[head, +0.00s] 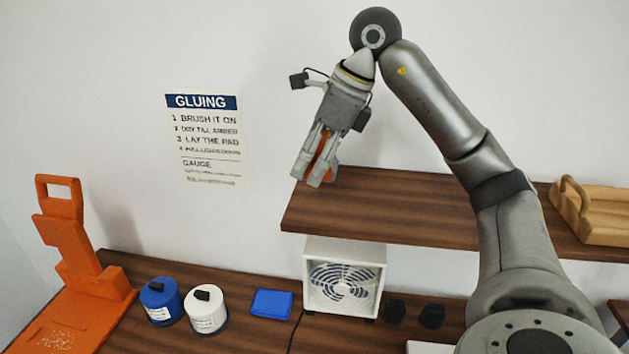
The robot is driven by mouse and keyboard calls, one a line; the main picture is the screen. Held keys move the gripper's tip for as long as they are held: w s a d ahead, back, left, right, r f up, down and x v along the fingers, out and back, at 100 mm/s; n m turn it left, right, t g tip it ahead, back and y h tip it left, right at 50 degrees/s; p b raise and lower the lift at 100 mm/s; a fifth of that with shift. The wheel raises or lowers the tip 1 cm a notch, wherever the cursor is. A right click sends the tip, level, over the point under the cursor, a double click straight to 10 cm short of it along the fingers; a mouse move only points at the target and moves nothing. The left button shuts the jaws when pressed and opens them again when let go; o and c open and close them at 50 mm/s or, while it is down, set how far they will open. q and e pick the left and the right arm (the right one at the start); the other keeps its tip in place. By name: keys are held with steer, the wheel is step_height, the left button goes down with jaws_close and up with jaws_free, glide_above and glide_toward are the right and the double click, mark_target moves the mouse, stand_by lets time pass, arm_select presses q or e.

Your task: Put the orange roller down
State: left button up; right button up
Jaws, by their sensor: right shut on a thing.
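My right gripper (317,176) is raised above the left end of the dark wooden shelf, in front of the white wall, with its fingers pointing down. It is shut on an orange thing, the orange roller (324,157), which shows between the fingers. Most of the roller is hidden by the fingers, so its full shape cannot be told. My left gripper is not in view.
The wooden shelf (400,205) has a tan wooden tray (599,212) at its right.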

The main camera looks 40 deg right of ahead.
steer(key=p, duration=0.2)
glide_above(307, 199)
steer(key=s+d, duration=0.1)
step_height(307, 199, down, 5)
steer(key=shift+s+d+f, duration=0.1)
steer(key=shift+f+p, duration=0.55)
steer(key=shift+f, duration=0.95)
